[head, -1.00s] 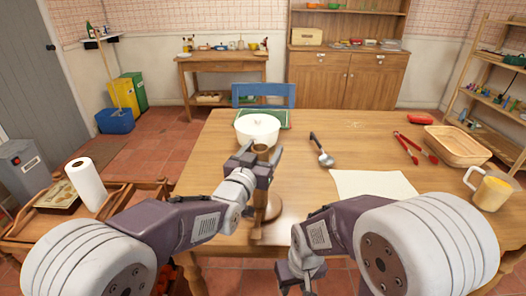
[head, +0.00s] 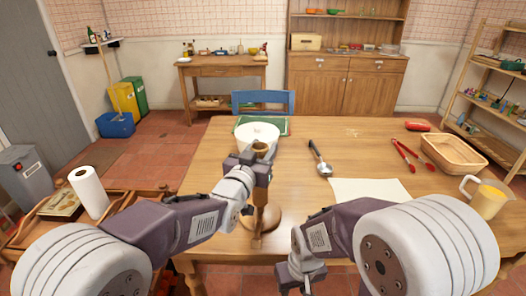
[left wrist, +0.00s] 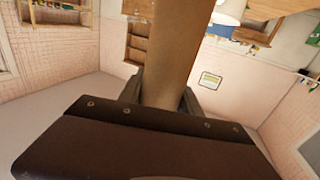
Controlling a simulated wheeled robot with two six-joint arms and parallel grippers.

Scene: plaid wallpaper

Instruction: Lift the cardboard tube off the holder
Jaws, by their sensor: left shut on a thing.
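The brown cardboard tube (head: 261,149) stands upright near the front edge of the table, its open top showing above my left gripper. My left gripper (head: 257,165) is shut around the tube's upper part. In the left wrist view the tube (left wrist: 168,50) runs between the two fingers. The holder's round wooden base (head: 272,217) rests on the table below the gripper. My arm hides part of the tube and holder, so I cannot tell how far the tube sits on it. My right gripper (head: 302,279) hangs low at the table's front edge, its jaws unclear.
A white pot (head: 257,134) stands just behind the tube, on a green mat (head: 283,127). A ladle (head: 319,160), a white sheet (head: 372,189), red tongs (head: 408,156), a basket (head: 455,153) and a yellow-filled pitcher (head: 485,197) lie to the right. The table's middle is mostly clear.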

